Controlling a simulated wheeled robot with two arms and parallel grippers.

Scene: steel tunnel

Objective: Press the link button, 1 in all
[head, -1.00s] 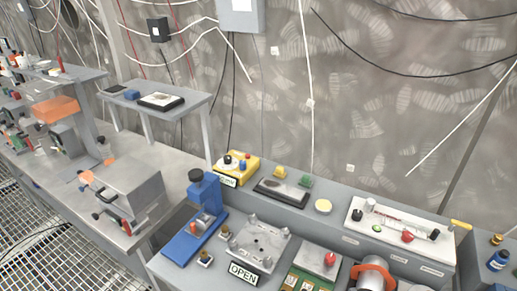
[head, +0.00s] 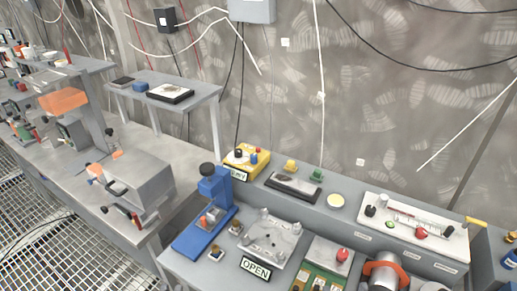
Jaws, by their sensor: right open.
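No control is readably marked as the link button. A white panel (head: 376,221) at the right has a red knob (head: 421,233) and a small green button (head: 390,224). A red button (head: 343,255) stands on a grey plate at the front. A yellow button (head: 291,165) and a green one (head: 317,174) sit on the back ledge. Neither of my grippers is in view.
A blue press-like stand (head: 212,205) rises at the bench's left. A fixture plate (head: 270,240) with an OPEN sign (head: 255,269) and an orange-ringed cylinder (head: 385,274) crowd the front. Another bench (head: 147,160) stands left, beside a grated floor (head: 60,240).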

